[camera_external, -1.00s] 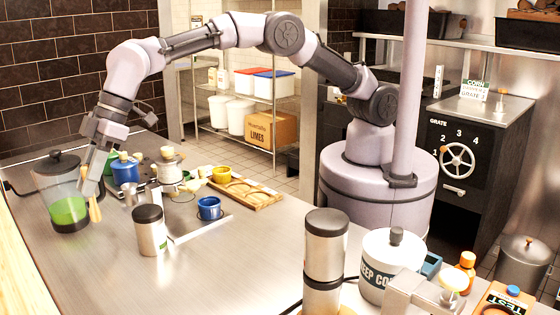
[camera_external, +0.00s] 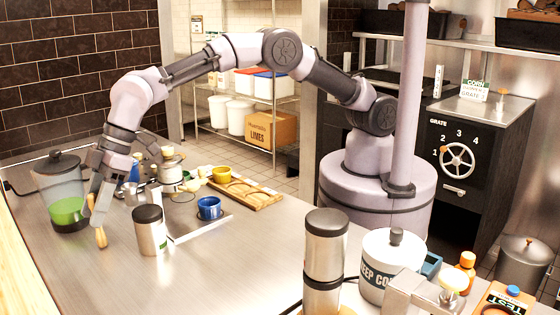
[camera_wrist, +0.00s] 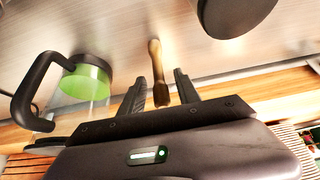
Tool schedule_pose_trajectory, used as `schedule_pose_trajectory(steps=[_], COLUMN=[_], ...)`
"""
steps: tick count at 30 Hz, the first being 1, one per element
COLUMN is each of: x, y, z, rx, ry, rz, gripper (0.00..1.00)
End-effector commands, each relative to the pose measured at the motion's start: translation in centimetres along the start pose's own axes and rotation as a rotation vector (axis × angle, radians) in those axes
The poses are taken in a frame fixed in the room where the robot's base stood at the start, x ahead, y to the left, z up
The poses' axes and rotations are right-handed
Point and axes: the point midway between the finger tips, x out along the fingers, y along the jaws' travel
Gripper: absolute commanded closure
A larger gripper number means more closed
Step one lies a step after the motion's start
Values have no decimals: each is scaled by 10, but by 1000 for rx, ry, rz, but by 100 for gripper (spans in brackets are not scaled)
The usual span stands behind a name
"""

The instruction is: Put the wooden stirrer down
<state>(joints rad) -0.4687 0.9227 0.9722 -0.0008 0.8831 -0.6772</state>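The wooden stirrer (camera_external: 101,238) is upright at the counter's left side, its lower end at or near the steel surface. I cannot tell whether it touches. My gripper (camera_external: 94,219) points down over it, just right of the blender jug with green liquid (camera_external: 68,212). In the wrist view the stirrer (camera_wrist: 157,72) is between the two dark fingers of my gripper (camera_wrist: 159,72). Gaps show on both sides of it, so the fingers look open around it. Part of its upper end is hidden by my fingers in the outside view.
A steel canister with a dark lid (camera_external: 150,231) stands close on the right. The front of the counter (camera_external: 100,285) is clear.

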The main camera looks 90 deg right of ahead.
Motion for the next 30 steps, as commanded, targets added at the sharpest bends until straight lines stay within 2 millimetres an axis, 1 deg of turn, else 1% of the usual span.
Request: schedule_pose_trajectory(steps=[2, 5, 9, 12, 15, 18, 23, 25, 26, 28, 29, 30], x=[-2, -19, -61, -88, -108, -120, -125, -139, -153, -202, -228, -264], y=[0, 0, 0, 0, 0, 0, 0, 5, 9, 20, 24, 28], z=[-1, -4, -5, -4, -4, -3, -2, 3, 7, 29, 44, 70], rx=[0, 1, 0, 1, 1, 0, 2, 29, 54, 157, 217, 306], ry=[0, 1, 2, 2, 1, 1, 0, 3, 5, 12, 15, 20], rz=[0, 0, 1, 0, 0, 0, 1, 7, 14, 38, 51, 70], gripper=[61, 61, 61, 61, 61, 61, 61, 61, 61, 61, 61, 61])
